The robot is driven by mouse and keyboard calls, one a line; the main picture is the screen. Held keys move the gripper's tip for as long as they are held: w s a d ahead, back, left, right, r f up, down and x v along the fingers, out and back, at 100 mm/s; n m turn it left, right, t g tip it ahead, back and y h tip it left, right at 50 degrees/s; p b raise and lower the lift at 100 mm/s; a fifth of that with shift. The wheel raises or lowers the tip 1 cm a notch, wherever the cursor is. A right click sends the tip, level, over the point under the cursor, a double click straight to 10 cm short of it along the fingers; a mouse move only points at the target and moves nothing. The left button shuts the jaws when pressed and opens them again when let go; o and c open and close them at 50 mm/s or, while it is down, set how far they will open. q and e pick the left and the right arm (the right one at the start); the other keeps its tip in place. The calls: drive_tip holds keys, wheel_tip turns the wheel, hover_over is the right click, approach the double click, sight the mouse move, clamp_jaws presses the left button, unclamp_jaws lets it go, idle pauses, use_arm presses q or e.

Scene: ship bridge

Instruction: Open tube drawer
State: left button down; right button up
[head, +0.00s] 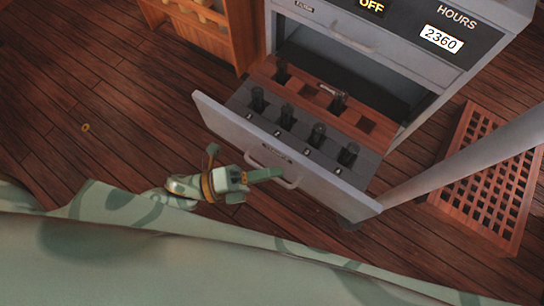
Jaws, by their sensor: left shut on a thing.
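The tube drawer (330,190) is pulled well out of the grey cabinet (428,65). Several dark tubes stand upright in its holes, and some holes in the wooden rack at its back are empty. My left gripper (274,173) is at the front panel, shut on the curved drawer handle (291,185). The fingers hide part of the handle. My right gripper is not in view.
An upper drawer with its own handle (352,41) is shut above. A wooden rack (205,22) stands left of the cabinet. A wooden grating (487,170) lies on the floor at right, and a small ring (86,128) at left. A grey bar crosses at right.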

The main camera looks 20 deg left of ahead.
use_arm(q)
drive_tip(key=shift+s+f, duration=0.15)
drive_tip(key=shift+s, duration=0.05)
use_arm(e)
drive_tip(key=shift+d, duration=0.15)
use_arm(q)
drive_tip(key=c, duration=1.8)
unclamp_jaws()
drive_tip(key=shift+a, duration=0.1)
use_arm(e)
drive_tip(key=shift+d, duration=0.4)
